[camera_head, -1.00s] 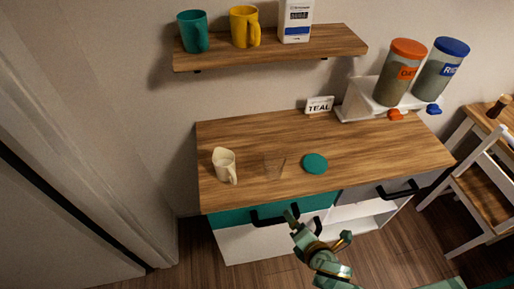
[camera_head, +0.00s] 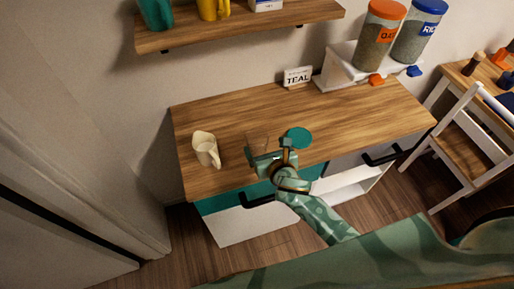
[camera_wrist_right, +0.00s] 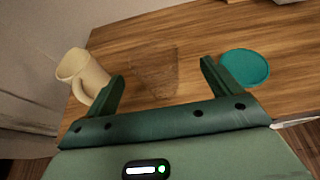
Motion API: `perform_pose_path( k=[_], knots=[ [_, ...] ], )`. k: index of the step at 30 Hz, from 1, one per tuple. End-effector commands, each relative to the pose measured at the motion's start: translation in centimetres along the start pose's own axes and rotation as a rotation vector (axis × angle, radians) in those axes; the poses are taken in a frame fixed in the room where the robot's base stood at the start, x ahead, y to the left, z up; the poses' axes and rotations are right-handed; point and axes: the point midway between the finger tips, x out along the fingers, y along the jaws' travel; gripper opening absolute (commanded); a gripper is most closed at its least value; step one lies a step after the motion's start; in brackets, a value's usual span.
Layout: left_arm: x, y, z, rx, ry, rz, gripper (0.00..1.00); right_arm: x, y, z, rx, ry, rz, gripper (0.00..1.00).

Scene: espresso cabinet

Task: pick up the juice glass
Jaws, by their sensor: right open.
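The juice glass (camera_head: 258,142) is clear and hard to make out on the wooden cabinet top, between a cream pitcher and a teal disc. It also shows faintly in the right wrist view (camera_wrist_right: 155,70). My right gripper (camera_head: 268,157) is open and empty at the near side of the glass, partly covering it in the head view. In the wrist view, the glass shows between the spread fingers (camera_wrist_right: 162,72), slightly beyond them. I cannot tell whether the fingers touch it. My left gripper is not in view.
The cream pitcher (camera_head: 206,149) stands left of the glass, near my finger in the wrist view. The flat teal disc (camera_head: 298,138) lies to the right. A shelf (camera_head: 240,26) hangs above.

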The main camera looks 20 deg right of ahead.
Motion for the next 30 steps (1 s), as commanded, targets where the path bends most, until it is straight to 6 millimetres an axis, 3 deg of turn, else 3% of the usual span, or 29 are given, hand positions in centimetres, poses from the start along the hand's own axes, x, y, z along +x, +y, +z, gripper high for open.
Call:
perform_pose_path(
  k=[5, 14, 22, 23, 28, 30],
  knots=[
    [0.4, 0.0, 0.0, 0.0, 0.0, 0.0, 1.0, 1.4, 0.1, 0.0, 0.003, 0.0, 0.001, 0.9],
    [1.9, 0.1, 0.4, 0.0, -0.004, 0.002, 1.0, 5.9, 0.8, -0.2, 0.003, 0.001, 0.0, 0.9],
    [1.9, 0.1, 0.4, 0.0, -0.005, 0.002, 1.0, 6.3, 0.8, 0.0, 0.002, 0.001, 0.001, 0.9],
    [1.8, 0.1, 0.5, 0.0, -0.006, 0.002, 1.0, 6.3, 0.8, 0.0, 0.002, 0.0, 0.001, 0.84],
    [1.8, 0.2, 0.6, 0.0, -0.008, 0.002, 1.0, 6.3, 0.8, 0.0, 0.002, 0.001, 0.001, 0.37],
    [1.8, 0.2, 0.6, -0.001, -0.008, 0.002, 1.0, 6.3, 0.8, 0.1, 0.002, -0.001, 0.001, 0.35]
  ],
)
